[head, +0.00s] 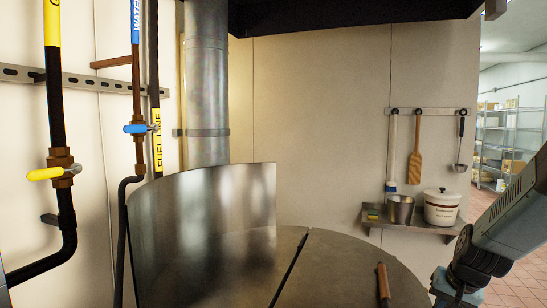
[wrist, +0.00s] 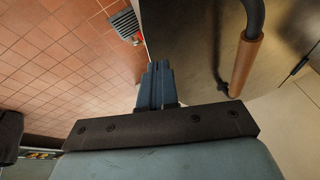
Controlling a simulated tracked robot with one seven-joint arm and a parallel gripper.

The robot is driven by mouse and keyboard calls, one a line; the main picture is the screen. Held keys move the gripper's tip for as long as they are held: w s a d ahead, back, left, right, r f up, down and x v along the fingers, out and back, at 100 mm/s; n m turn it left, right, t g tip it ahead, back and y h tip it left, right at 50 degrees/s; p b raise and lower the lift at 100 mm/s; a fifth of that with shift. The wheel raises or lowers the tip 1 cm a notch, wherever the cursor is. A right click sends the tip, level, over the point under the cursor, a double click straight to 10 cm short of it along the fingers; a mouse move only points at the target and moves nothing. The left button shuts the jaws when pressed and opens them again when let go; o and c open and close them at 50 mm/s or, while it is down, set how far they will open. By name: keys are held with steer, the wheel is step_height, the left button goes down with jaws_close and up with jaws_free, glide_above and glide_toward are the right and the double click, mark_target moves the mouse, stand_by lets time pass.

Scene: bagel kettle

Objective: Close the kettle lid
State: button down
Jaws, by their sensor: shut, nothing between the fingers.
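The kettle's round metal top (head: 335,275) fills the lower middle of the head view, crossed by a dark straight seam (head: 291,265). The part right of the seam looks flat and carries a wooden handle (head: 383,280). A curved shiny metal sheet (head: 205,225) stands upright along the left and back. In the wrist view the handle's wooden grip (wrist: 245,66) on its black bracket shows at upper right, over the metal top (wrist: 190,45). My gripper (wrist: 157,68) is shut and empty, beside the top's edge and apart from the handle. The kettle's front is cut off.
A wall shelf (head: 410,226) at right holds a metal pot (head: 400,209) and a white crock (head: 441,207), with utensils hung above. Pipes with a yellow valve (head: 47,173) run at left.

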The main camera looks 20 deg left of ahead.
steer(key=s+d+r, duration=0.3)
steer(key=d+r, duration=0.5)
steer(key=r, duration=0.1)
steer(key=s+r+n+h, duration=0.1)
steer(key=s+r, duration=0.3)
steer(key=s, duration=0.6)
steer(key=s+r+n+t+h, duration=0.1)
steer(key=s+r, duration=0.2)
steer(key=s, duration=0.8)
steer(key=shift+a+r, duration=0.15)
steer(key=shift+r, duration=0.25)
